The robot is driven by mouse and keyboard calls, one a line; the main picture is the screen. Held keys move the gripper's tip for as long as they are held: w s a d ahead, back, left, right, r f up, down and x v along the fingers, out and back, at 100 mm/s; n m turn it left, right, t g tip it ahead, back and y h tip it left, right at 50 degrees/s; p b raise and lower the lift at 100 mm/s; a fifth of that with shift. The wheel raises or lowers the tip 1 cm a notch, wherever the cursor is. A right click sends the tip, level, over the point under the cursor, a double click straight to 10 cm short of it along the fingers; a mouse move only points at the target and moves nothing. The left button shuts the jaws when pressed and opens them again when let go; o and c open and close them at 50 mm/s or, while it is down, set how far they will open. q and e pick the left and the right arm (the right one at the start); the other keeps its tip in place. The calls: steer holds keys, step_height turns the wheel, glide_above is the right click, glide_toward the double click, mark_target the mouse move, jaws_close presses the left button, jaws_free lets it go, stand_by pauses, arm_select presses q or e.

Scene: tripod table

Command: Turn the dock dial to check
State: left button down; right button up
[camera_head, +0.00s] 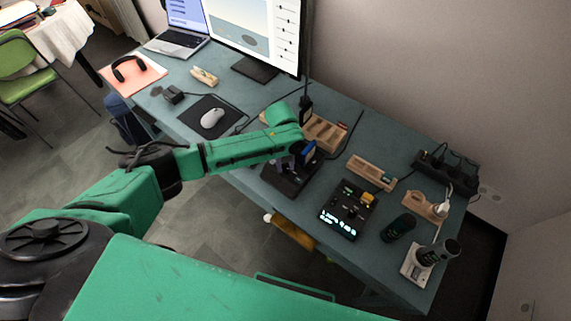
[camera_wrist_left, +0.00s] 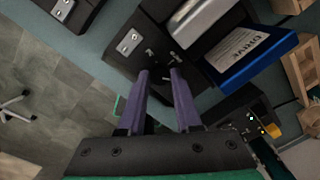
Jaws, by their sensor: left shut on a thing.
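The black dock (camera_head: 283,183) lies on the teal table, partly hidden under my left arm. In the left wrist view the dock (camera_wrist_left: 122,60) shows a small silver switch plate (camera_wrist_left: 128,42) and dark little parts near my fingertips. A blue drive (camera_wrist_left: 252,58) with a white label reading DRIVE stands in the dock, beside a silver block (camera_wrist_left: 198,18). My left gripper (camera_wrist_left: 160,72) has its two purple-grey fingers at the dock face, shut on a small dark part that looks like the dial. The fingers mostly hide it, so its setting cannot be read. My right gripper is out of view.
A black panel with lit displays (camera_head: 348,210) sits right of the dock, with a wooden tray (camera_head: 371,172) behind it. A dark cylinder (camera_head: 398,228) and a power strip (camera_head: 446,172) are farther right. A mouse (camera_head: 212,117) and monitor (camera_head: 258,30) are to the left.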

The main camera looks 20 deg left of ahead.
mark_target(284, 169)
arm_select(q)
steer(key=shift+r, duration=0.1)
stand_by(0.3)
steer(key=c, duration=0.6)
jaws_free()
step_height(284, 169, up, 14)
steer(key=b, duration=0.1)
steer(key=shift+s+a+r+b, duration=0.2)
steer(key=shift+a+r+b, duration=0.05)
steer(key=shift+a+b, duration=0.1)
steer(key=shift+d, duration=0.1)
